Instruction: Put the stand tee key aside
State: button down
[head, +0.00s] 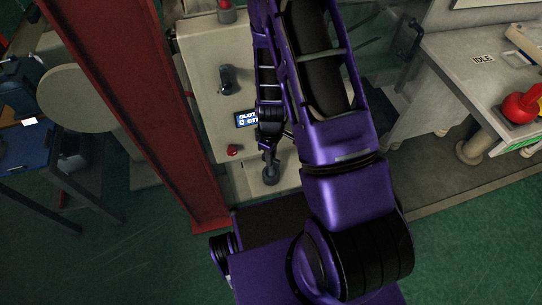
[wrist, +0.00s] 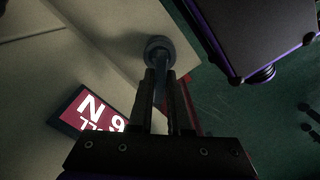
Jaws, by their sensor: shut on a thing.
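My gripper (head: 268,153) is low over the front part of a beige panel in the head view. In the wrist view its two fingers (wrist: 164,80) are shut on a slim grey-blue shaft with a round dark end (wrist: 158,47), which I take for the stand tee key. Its round end (head: 271,175) also shows just below the gripper in the head view, over the panel's front edge area. Whether it touches the panel I cannot tell. The rest of the shaft is hidden between the fingers.
The beige panel (head: 205,60) carries a dark knob (head: 227,80), a blue display (head: 246,119) and a red button (head: 233,151). A red post (head: 125,100) stands to its left. A worktable (head: 465,55) with a red knob (head: 520,107) is at the right.

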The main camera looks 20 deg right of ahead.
jog(key=shift+f+b, duration=1)
jog(key=shift+f, duration=0.2)
jog(key=c, duration=0.8)
grip_release()
notch_tip(320, 180, up, 18)
jog(key=p, duration=0.3)
jog(key=shift+f, duration=0.25)
